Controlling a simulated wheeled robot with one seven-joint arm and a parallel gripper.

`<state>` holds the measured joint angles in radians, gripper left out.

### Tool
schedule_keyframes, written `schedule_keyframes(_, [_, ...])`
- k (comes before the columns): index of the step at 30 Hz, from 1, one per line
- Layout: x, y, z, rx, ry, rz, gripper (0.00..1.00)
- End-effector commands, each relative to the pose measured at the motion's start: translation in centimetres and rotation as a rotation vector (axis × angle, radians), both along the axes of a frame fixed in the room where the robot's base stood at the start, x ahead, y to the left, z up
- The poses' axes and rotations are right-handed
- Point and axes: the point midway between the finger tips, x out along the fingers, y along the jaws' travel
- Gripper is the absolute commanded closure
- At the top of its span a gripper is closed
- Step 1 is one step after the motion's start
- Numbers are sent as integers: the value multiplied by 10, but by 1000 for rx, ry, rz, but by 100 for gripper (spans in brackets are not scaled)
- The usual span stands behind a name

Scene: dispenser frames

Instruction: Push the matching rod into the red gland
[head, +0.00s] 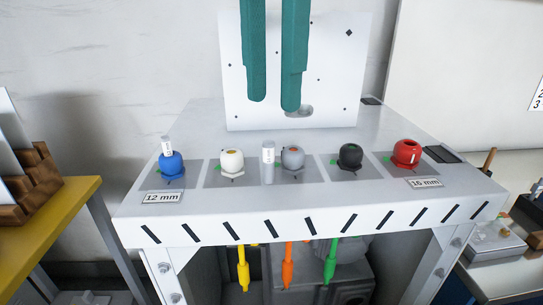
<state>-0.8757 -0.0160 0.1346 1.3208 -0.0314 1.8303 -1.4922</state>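The red gland (406,153) sits at the right end of the row on the white bench, with a dark opening on top and a "16 mm" label (425,183) in front. A pale grey rod (268,163) with a white label stands upright between the white and grey glands; its print is too small to read. Another pale rod (167,146) rises from the top of the blue gland (171,165). My gripper (274,104) shows as two teal fingers hanging from the top edge, apart, with nothing between them, above the middle of the bench.
A white gland (232,163), grey gland (293,159) and black gland (350,157) fill the row between. A "12 mm" label (162,197) is below the blue gland. A white panel (340,70) stands behind. Yellow, orange and green plugs (287,272) hang under the front edge.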

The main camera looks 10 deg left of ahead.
Motion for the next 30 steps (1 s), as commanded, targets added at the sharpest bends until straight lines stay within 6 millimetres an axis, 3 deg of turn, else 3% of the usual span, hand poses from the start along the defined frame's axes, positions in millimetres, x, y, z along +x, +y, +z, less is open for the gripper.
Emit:
schedule_keyframes(11, [2,1,-31,-1,1,-4,66])
schedule_keyframes(18, [3,3,-63,0,2,-6,66])
schedule_keyframes(28, [4,4,-72,2,1,-7,66])
schedule_keyframes(29, [4,4,-72,2,1,-7,68])
schedule_keyframes(30, [4,4,-72,2,1,-7,78])
